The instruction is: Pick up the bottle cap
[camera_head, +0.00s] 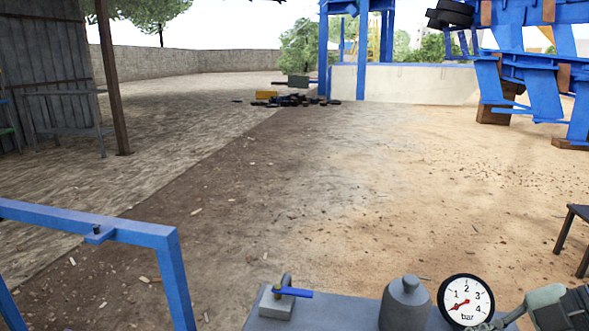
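A grey bottle-shaped object (405,306) stands upright at the bottom of the head view, with a narrow top (409,283) in the same grey. I cannot tell whether this top is a separate cap. No other bottle cap can be made out. Neither of my grippers can be made out in this view.
A grey surface (345,313) at the bottom edge carries a metal block (276,306) with a blue lever (295,292). A round bar gauge (466,301) stands beside the bottle, with a grey-green fitting (548,306) at right. A blue frame (130,231) stands left. Open ground lies beyond.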

